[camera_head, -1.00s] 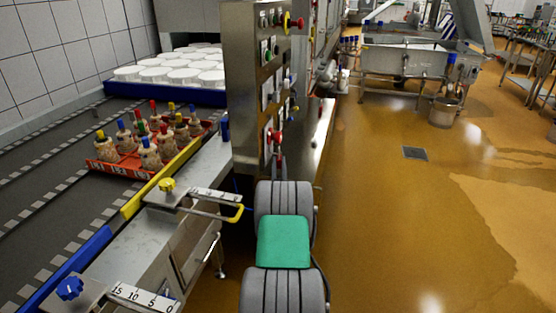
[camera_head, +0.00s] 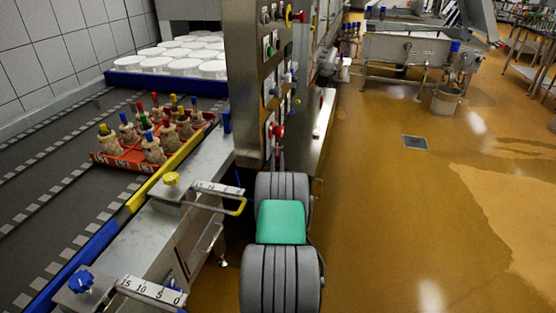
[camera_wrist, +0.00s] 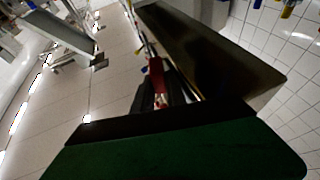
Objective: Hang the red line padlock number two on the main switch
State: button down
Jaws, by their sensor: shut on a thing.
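My gripper (camera_wrist: 156,98) shows in the wrist view as dark fingers shut on a red padlock (camera_wrist: 157,75), which stands out beyond their tips. No number on it can be read. In the head view, my grey and green arm hides most of the gripper, which is close to the lower front of a steel control cabinet (camera_head: 243,80).
A conveyor (camera_head: 55,200) runs at the left with a red crate (camera_head: 125,163) of several bottle-like items with coloured tops. A yellow-handled bracket (camera_head: 232,207) juts out close left of my arm. White moulds (camera_head: 180,62) stand behind.

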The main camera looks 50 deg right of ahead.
jog(key=shift+w+a+f, duration=0.1)
jog(key=shift+a+f, duration=0.05)
jog(key=shift+f, duration=0.1)
